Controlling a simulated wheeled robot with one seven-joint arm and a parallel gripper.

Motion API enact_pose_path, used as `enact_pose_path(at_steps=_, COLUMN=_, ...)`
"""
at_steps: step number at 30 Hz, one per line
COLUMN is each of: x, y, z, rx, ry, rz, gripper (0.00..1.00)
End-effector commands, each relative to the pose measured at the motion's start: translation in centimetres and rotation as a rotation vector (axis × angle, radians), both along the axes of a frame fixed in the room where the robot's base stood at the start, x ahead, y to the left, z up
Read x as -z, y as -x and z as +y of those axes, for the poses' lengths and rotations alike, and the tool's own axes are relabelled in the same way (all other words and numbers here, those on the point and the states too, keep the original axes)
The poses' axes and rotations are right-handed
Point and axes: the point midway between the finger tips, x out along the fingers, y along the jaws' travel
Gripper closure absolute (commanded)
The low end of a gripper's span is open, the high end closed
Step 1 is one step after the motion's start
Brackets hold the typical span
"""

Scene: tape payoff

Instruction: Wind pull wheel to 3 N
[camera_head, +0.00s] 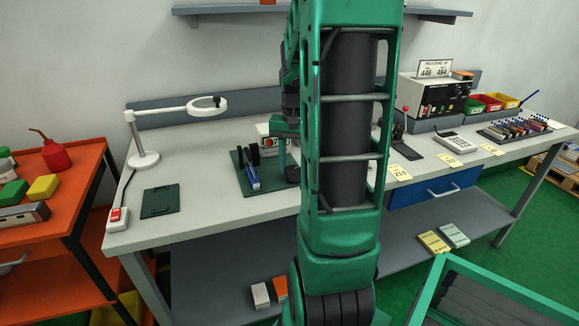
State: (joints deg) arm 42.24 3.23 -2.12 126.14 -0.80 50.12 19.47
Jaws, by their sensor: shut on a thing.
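A dark green base plate (241,181) lies on the bench just left of my arm. On it stand a white and green unit with a red spot (268,146) and an upright blue and black piece (251,174). My gripper (284,132) is at this unit, partly hidden behind my large green arm. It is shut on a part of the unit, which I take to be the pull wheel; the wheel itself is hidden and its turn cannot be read. No force reading is legible on the unit.
A white magnifier lamp (143,148) and a flat dark green plate (160,201) stand left on the bench. An instrument box (433,98), colored bins (490,103) and yellow cards (449,159) are at right. An orange cart (57,210) is beside the bench.

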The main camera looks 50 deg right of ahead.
Motion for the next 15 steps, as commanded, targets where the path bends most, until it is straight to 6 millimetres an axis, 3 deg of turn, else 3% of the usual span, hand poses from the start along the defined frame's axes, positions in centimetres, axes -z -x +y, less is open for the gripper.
enact_pose_path(at_steps=15, x=-0.02, y=-0.44, z=0.47, rx=0.074, ry=-0.004, rz=-0.004, gripper=0.83)
